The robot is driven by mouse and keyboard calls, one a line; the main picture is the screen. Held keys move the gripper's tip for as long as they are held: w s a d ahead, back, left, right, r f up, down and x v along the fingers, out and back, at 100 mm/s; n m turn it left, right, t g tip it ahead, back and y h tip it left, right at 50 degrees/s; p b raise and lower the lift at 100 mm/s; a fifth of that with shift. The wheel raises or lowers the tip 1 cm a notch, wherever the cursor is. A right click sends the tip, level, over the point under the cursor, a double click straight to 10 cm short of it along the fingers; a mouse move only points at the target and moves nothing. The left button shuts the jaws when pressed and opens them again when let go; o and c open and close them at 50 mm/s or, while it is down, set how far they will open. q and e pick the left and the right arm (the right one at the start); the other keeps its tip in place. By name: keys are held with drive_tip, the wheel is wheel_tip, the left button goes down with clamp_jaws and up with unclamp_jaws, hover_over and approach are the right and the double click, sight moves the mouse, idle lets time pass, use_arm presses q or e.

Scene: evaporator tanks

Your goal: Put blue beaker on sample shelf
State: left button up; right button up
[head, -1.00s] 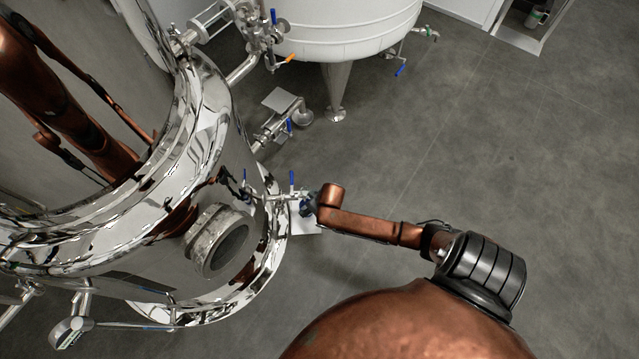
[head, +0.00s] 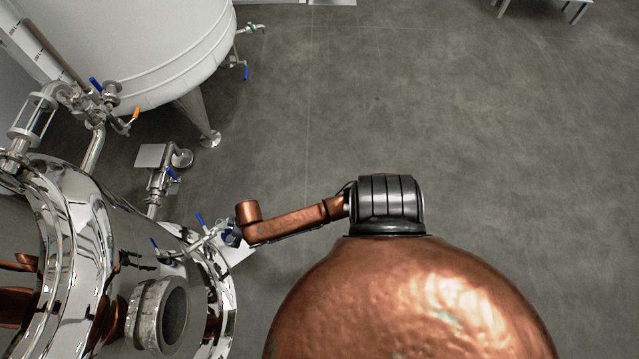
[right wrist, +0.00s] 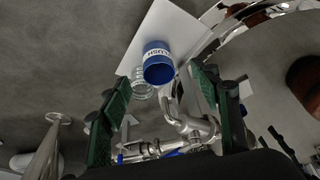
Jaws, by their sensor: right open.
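The blue beaker (right wrist: 158,65) shows in the right wrist view as a short blue cylinder with a white lettered band. It stands on or over a white plate (right wrist: 160,26), next to a clear glass vessel (right wrist: 141,84). My right gripper (right wrist: 158,76) is open, with its green-padded fingers apart on either side of the beaker's line; contact cannot be told. In the head view, my right gripper (head: 230,238) is small and partly hidden at the end of the copper arm, near the shiny tank's valve. My left gripper is out of view. I cannot identify the sample shelf.
A shiny steel tank (head: 105,230) with a round port and blue-handled valves (head: 200,219) is close at left. A white tank (head: 150,50) stands behind it. A pale table (head: 560,4) is cut off at top right. The grey floor between is clear.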

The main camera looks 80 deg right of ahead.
drive_tip(key=s+a+g, duration=0.1)
drive_tip(key=s+a, duration=0.4)
drive_tip(key=s, duration=0.7)
drive_tip(key=s+a+r+g, duration=0.1)
drive_tip(key=s+r, duration=0.3)
drive_tip(key=s, duration=0.4)
drive_tip(key=s+a+r+g, duration=0.1)
drive_tip(key=s+r, duration=0.3)
drive_tip(key=s, duration=0.5)
drive_tip(key=s+a+r+g, duration=0.1)
drive_tip(key=s+r, duration=0.3)
drive_tip(key=s, duration=0.4)
drive_tip(key=shift+s+a+n+y, duration=0.3)
drive_tip(key=shift+s+n, duration=0.1)
drive_tip(key=shift+c, duration=0.4)
